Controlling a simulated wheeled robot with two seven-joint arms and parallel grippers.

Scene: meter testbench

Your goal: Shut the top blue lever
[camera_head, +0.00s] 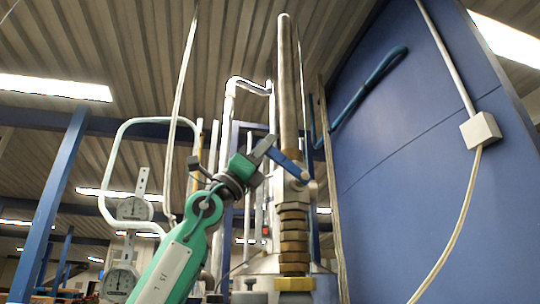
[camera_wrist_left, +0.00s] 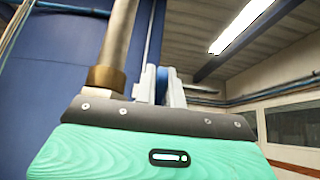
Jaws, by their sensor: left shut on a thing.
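The blue lever (camera_head: 286,161) sits on the valve (camera_head: 298,185) of the upright metal pipe stack and slopes from its upper left end down to the valve body. My left gripper (camera_head: 264,152), on its teal arm coming from below left, is shut on the lever near its upper left end. In the left wrist view, my pale gripper fingers (camera_wrist_left: 166,85) show with a strip of the blue lever (camera_wrist_left: 161,84) between them. My right gripper is in neither view.
A tall pipe (camera_head: 286,85) rises above the valve, with brass fittings (camera_head: 293,240) below it. Two round gauges (camera_head: 134,208) stand at the left. A large blue panel (camera_head: 430,180) with a grey box (camera_head: 480,130) and cable fills the right.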

